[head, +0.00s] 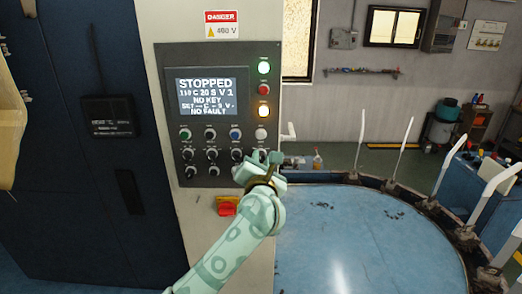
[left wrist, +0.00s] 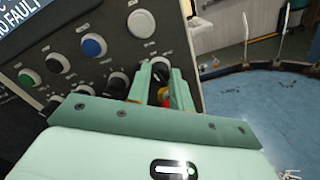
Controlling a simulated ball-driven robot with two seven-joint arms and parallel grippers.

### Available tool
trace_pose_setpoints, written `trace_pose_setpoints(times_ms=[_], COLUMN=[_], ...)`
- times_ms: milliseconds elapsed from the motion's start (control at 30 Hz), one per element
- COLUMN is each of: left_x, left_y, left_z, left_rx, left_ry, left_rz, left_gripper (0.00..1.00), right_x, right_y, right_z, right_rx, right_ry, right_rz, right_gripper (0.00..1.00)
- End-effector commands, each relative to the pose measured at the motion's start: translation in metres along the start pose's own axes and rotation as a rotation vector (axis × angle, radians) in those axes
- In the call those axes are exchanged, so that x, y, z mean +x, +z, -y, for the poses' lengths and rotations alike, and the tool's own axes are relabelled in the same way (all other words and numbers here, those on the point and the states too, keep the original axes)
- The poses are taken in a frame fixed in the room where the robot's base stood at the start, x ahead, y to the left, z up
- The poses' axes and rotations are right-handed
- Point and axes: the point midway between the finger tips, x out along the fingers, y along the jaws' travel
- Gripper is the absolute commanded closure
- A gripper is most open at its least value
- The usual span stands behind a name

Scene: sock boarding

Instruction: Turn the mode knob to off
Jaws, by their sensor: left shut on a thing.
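A dark control panel (head: 222,112) stands upright on a pale cabinet, with a display reading STOPPED and NO FAULT. My left gripper (head: 263,158) is at the right end of the upper knob row. In the left wrist view its fingers (left wrist: 162,76) are shut on the rightmost black knob (left wrist: 160,66), which shows between them. The label above that knob is too small to read, so I cannot tell its setting. Other black knobs (left wrist: 118,81) sit to its left, below green, black, blue and white buttons (left wrist: 141,23). My right gripper is not in view.
A red switch on a yellow plate (head: 228,206) sits below the panel. A dark cabinet (head: 60,200) stands left.

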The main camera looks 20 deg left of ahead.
Motion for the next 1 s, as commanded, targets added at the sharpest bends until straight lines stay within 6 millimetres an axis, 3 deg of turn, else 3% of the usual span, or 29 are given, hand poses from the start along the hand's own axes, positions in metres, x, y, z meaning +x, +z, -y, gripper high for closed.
trace_pose_setpoints(times_ms=[33,300,900,933,1000], left_x=[0.000,0.000,0.000,0.000,0.000], left_y=[0.002,0.000,-0.002,-0.002,-0.002], left_z=[-0.002,0.000,0.002,0.002,0.002], left_rx=[0.032,0.157,0.202,0.202,0.201], left_ry=[-0.002,-0.002,-0.002,-0.002,-0.002], left_rz=[-0.003,-0.002,-0.002,-0.002,-0.002], left_gripper=[1.00,1.00,1.00,0.76,0.57], right_x=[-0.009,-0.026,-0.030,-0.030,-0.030], right_y=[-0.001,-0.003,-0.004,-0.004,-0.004], right_z=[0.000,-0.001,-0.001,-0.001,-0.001], right_rx=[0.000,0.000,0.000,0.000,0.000], right_ry=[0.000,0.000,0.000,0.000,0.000], right_rz=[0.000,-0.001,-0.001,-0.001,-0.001], right_gripper=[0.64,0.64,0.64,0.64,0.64])
